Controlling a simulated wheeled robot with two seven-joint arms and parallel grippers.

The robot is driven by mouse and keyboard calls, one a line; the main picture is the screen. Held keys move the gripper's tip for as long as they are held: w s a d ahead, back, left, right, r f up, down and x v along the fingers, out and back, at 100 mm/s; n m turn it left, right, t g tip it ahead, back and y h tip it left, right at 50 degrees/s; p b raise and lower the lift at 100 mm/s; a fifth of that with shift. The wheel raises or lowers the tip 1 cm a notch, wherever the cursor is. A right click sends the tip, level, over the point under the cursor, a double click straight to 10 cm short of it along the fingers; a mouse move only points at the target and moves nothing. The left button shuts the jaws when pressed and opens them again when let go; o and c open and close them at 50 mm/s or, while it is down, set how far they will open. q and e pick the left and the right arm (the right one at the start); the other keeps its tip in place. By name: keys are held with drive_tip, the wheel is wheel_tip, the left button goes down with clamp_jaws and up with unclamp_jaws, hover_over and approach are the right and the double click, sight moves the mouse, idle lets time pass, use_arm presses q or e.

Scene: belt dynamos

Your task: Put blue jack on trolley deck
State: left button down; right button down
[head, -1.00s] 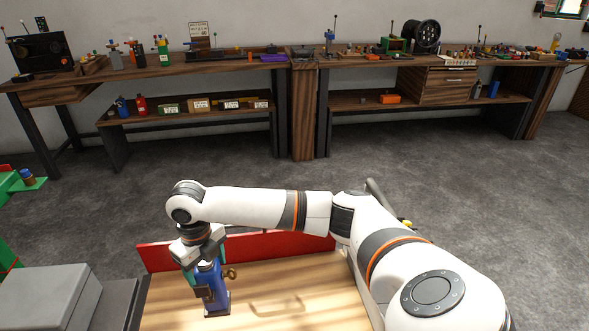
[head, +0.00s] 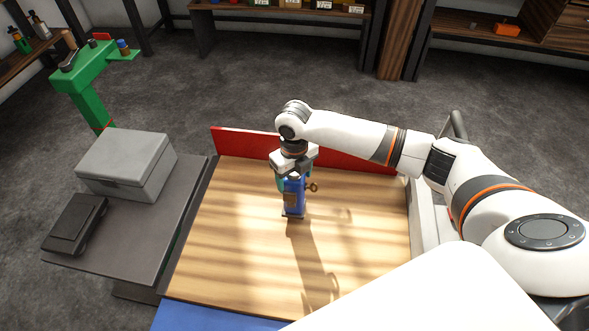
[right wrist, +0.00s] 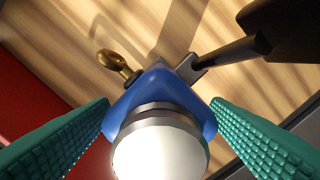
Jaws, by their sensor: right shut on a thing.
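The blue jack (head: 293,196) stands upright over the wooden trolley deck (head: 240,250), near its red back wall. A brass knob sticks out from its right side. My right gripper (head: 293,172) is shut on the upper part of the blue jack from above. In the right wrist view the blue jack (right wrist: 160,95) with its silver top sits between the green finger pads (right wrist: 160,130). Its base looks at or very near the deck; I cannot tell if it touches. My left gripper is not in view.
A red panel (head: 245,143) edges the deck's far side. A dark side table (head: 130,235) holds a grey box (head: 127,163) and a black flat object (head: 75,223) at left. A green stand (head: 88,90) is behind. The deck's front is clear.

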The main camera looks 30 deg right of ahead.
drive_tip(key=shift+f, duration=1.3)
drive_tip(key=shift+c, duration=0.8)
unclamp_jaws()
drive_tip(key=shift+s, duration=0.1)
wheel_tip(320, 180, up, 12)
drive_tip(key=shift+r, duration=0.1)
